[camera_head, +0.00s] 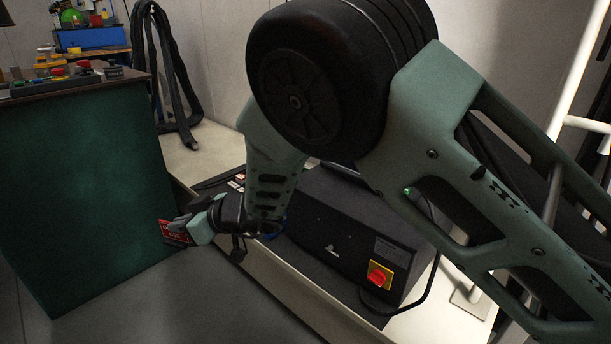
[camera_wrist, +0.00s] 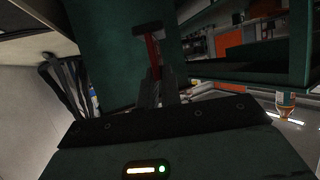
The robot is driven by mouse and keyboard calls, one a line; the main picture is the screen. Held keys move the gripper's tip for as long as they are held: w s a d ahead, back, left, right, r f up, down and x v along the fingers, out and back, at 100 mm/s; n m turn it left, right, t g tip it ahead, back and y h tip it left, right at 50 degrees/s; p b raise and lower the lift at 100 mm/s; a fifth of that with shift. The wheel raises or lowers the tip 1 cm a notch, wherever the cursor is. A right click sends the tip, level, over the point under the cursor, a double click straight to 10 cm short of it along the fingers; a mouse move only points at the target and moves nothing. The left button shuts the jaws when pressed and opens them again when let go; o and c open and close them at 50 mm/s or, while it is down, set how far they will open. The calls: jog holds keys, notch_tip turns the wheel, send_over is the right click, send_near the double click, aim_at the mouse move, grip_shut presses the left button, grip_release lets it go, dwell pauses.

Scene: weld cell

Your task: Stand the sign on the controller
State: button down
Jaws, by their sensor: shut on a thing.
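The red sign (camera_head: 171,233) with pale lettering is in my gripper (camera_head: 190,229), left of centre in the head view. In the wrist view, my gripper's dark fingers (camera_wrist: 157,88) are shut on the sign (camera_wrist: 151,48), which shows as a narrow red strip with a dark bar at its far end. The controller (camera_head: 330,225) is a dark box with a red and yellow rotary switch (camera_head: 379,277). It stands to the right of my gripper on a pale surface, and my arm hides part of it. The sign is apart from the controller.
A dark green cabinet (camera_head: 90,190) stands close behind and left of the sign, with red buttons (camera_head: 84,64) and other small items on top. Black cables or hoses (camera_head: 172,75) hang on the wall. A black cable runs beside the controller. A blue box (camera_head: 92,38) is far back.

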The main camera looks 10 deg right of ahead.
jog(key=w+d+r+m+t+h, duration=0.1)
jog(key=w+d+r, duration=0.25)
jog(key=d, duration=0.45)
jog(key=w+d+r+m+t+h, duration=0.1)
jog(key=w+d+r+m+t, duration=0.15)
jog(key=w+d, duration=0.45)
notch_tip(320, 180, up, 6)
jog(key=m+t+h, duration=0.1)
jog(key=m+h, duration=0.1)
send_over(331, 196)
notch_tip(331, 196, down, 9)
jog(key=shift+d+f+b, duration=0.1)
jog(key=shift+f+b, duration=0.05)
jog(key=shift+b, duration=1.1)
jog(key=shift+f+b, duration=0.2)
jog(key=shift+b, duration=0.25)
jog(key=c, duration=1.6)
grip_release()
jog(key=shift+r, duration=0.15)
